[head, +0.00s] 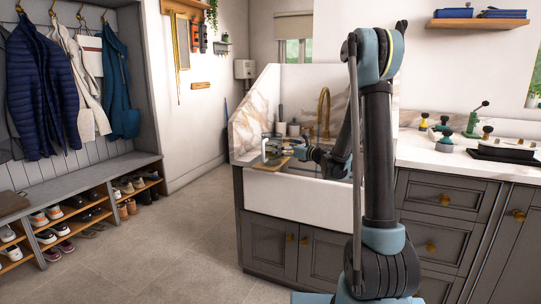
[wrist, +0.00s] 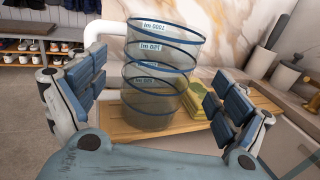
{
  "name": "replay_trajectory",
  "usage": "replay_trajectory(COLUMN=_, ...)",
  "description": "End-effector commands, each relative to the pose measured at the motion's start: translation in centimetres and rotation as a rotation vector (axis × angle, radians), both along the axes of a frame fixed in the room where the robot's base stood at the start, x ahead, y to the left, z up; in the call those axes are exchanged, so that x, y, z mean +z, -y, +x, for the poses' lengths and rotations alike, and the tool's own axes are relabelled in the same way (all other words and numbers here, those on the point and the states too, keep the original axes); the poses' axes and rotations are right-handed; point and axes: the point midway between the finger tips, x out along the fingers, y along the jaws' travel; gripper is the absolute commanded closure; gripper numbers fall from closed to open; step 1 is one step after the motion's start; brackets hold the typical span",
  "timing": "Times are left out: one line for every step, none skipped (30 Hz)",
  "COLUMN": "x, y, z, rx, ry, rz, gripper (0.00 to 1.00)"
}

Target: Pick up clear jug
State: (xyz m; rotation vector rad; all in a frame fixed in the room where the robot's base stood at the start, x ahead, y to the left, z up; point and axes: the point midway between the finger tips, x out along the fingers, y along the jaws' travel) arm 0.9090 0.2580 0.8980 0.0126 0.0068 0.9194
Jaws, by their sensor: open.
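The clear jug (wrist: 155,100) stands upright on a wooden board (wrist: 120,128) in the wrist view. It is see-through grey with blue rings, blue volume marks and a white handle at its upper left. My gripper (wrist: 158,78) is open, with one blue-padded finger on each side of the jug. Gaps seem to show between the pads and the jug wall; contact cannot be told. In the head view the jug (head: 272,147) is small and partly covered by my gripper (head: 281,150) at the sink.
A green and yellow item (wrist: 198,105) lies on the board behind the jug. Grey bottles (wrist: 285,75) stand at the right. The white sink (head: 300,190) has a brass tap (head: 324,105) behind it. The right counter (head: 440,153) holds several tools. A shoe bench (head: 80,185) stands at left, with open floor between.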

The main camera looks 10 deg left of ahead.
Motion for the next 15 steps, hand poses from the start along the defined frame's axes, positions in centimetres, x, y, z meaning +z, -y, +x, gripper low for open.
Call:
replay_trajectory(x=0.0, y=-0.6, z=0.4, rx=0.002, ry=0.0, rz=0.0, gripper=0.08)
replay_trajectory(x=0.0, y=-0.9, z=0.7, rx=0.001, ry=0.0, rz=0.0, gripper=0.08)
replay_trajectory(x=0.0, y=-1.2, z=0.9, rx=0.001, ry=0.0, rz=0.0, gripper=0.08)
replay_trajectory(x=0.0, y=-1.3, z=1.0, rx=0.001, ry=0.0, rz=0.0, gripper=0.08)
replay_trajectory(x=0.0, y=-1.5, z=1.1, rx=0.001, ry=0.0, rz=0.0, gripper=0.08)
replay_trajectory(x=0.0, y=-1.6, z=1.2, rx=0.0, ry=0.0, rz=0.0, gripper=0.08)
replay_trajectory(x=0.0, y=-1.7, z=1.3, rx=0.0, ry=0.0, rz=0.0, gripper=0.08)
replay_trajectory(x=0.0, y=-1.7, z=1.3, rx=0.0, ry=0.0, rz=0.0, gripper=0.08)
replay_trajectory(x=-0.1, y=-1.8, z=1.4, rx=0.0, ry=0.0, rz=0.0, gripper=0.08)
replay_trajectory(x=-0.1, y=-1.9, z=1.5, rx=0.0, ry=0.0, rz=0.0, gripper=0.08)
replay_trajectory(x=-0.1, y=-2.0, z=1.6, rx=0.0, ry=0.0, rz=0.0, gripper=0.08)
replay_trajectory(x=-0.2, y=-2.2, z=1.7, rx=0.0, ry=0.0, rz=0.0, gripper=0.08)
replay_trajectory(x=-0.3, y=-2.4, z=1.9, rx=0.001, ry=0.0, rz=0.0, gripper=0.08)
replay_trajectory(x=-0.4, y=-2.7, z=2.1, rx=0.001, ry=0.0, rz=0.0, gripper=0.08)
replay_trajectory(x=-0.6, y=-3.0, z=2.4, rx=0.001, ry=0.0, rz=0.0, gripper=0.08)
